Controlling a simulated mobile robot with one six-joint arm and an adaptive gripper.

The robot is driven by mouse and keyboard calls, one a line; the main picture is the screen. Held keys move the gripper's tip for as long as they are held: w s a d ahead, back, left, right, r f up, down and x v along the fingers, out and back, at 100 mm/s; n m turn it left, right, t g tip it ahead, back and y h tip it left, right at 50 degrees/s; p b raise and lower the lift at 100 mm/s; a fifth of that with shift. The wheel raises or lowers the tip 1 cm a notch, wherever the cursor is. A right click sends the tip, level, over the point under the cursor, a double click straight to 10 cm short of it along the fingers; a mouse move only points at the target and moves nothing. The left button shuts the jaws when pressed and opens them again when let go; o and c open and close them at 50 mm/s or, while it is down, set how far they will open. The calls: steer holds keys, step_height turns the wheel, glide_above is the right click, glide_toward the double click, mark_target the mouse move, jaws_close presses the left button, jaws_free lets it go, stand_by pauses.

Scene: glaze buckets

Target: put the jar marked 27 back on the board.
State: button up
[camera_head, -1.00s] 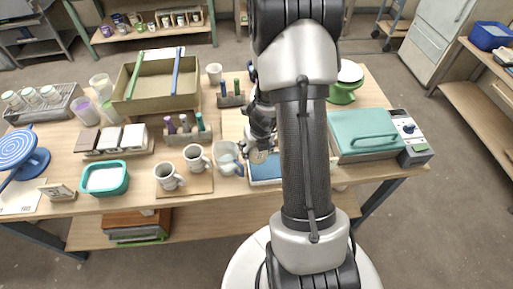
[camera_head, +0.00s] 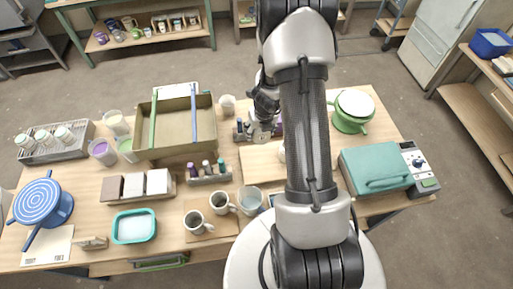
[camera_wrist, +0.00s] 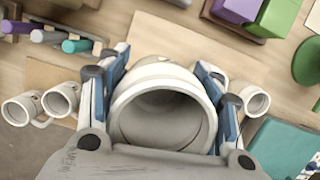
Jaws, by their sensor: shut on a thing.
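The board (camera_wrist: 175,40) shows beyond the jar in the wrist view. My arm hides the right part of the board in the head view. A white vessel (camera_head: 282,152) shows partly beside my arm.
Mugs (camera_head: 196,222) and a glass beaker (camera_head: 250,199) stand at the front. A marker rack (camera_head: 208,177) is left of the board. An olive tray (camera_head: 175,135) is behind left. A green pot (camera_head: 352,110) and a teal-lidded box (camera_head: 376,166) stand right.

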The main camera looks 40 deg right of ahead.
steer(key=shift+w+r, duration=0.2)
steer(key=shift+d+f, duration=0.1)
steer(key=shift+f, duration=0.1)
step_height(320, 180, down, 20)
steer(key=b, duration=1.9)
steer(key=shift+r+b, duration=0.25)
steer(key=shift+b, duration=0.1)
steer(key=shift+f, duration=0.15)
steer(key=o, duration=1.3)
